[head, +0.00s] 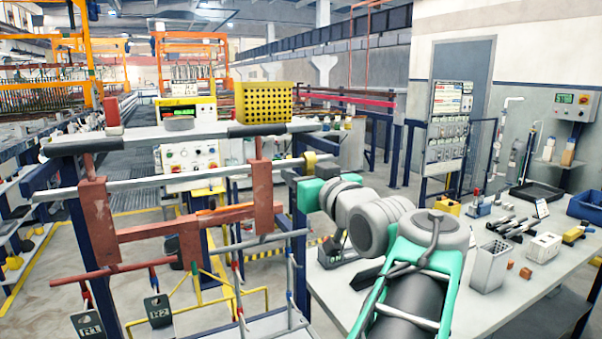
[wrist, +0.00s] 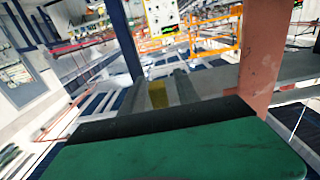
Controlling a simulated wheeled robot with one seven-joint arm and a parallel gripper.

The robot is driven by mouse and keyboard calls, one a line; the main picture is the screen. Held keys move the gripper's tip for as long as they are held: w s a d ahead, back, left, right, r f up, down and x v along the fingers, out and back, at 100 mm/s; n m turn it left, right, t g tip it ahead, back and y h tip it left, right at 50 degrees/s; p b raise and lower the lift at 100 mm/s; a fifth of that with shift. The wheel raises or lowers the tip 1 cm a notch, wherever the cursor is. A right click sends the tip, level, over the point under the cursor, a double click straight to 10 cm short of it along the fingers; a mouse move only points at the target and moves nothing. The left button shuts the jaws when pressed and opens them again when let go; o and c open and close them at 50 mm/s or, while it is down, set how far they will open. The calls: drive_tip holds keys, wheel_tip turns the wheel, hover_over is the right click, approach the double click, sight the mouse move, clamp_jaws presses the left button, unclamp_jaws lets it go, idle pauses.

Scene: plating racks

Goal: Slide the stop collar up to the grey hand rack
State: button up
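A brass-yellow collar (head: 309,160), which looks like the stop collar, sits around the right end of a long grey bar (head: 110,185). My gripper (head: 287,174), with green parts, is at this end of the bar, just below and left of the collar. A yellow band, probably the collar (wrist: 158,95), shows beyond my green gripper part (wrist: 180,150) in the wrist view. A grey hanging rod frame (head: 290,262) below the bar may be the grey hand rack; I cannot be sure.
A red-brown rack (head: 98,222) hangs on the bar left of my gripper; its upright (wrist: 262,55) stands close by in the wrist view. Tags R1 (head: 88,325) and R2 (head: 159,311) hang below. A workbench (head: 500,310) with tools stands at the right.

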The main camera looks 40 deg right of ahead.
clamp_jaws()
idle(1.4)
